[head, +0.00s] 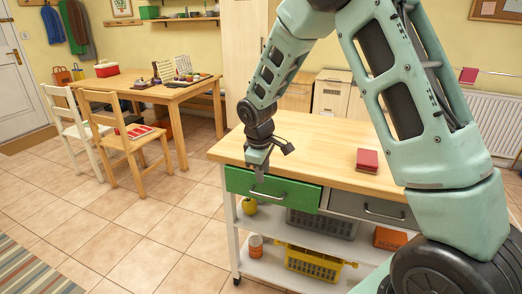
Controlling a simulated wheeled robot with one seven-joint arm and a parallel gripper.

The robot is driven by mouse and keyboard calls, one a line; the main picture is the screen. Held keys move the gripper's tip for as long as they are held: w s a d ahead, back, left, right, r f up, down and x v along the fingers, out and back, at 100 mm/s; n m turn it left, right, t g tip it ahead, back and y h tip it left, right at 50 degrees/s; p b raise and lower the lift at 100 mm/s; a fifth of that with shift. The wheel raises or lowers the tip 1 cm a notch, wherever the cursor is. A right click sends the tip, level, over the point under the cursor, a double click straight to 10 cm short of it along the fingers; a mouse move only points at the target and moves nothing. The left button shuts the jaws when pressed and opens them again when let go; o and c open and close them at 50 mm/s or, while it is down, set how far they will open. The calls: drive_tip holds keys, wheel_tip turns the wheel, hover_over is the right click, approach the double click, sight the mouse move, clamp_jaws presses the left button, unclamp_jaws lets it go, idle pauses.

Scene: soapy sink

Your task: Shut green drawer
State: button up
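The green drawer (300,195) is at the left of the front side of a wood-topped kitchen island. Its front has a metal bar handle and looks about level with the grey drawer beside it. I cannot tell whether a small gap is left behind it. My gripper (259,177) points down over the counter's front edge, in front of the upper left part of the green front. Its fingertips are close to the handle's left end. Whether they touch it, and whether the fingers are open or shut, is too small to tell.
The grey drawer (372,208) is to the right. A red box-like item (367,160) lies on the countertop (320,145). Below, shelves hold a yellow basket (310,263), a grey basket (325,223), an orange box (390,238) and a can (255,246).

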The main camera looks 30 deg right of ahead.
wheel_tip(320, 180, up, 8)
drive_tip(key=a, duration=0.1)
drive_tip(key=shift+s+a, duration=0.15)
drive_tip(key=shift+s, duration=0.3)
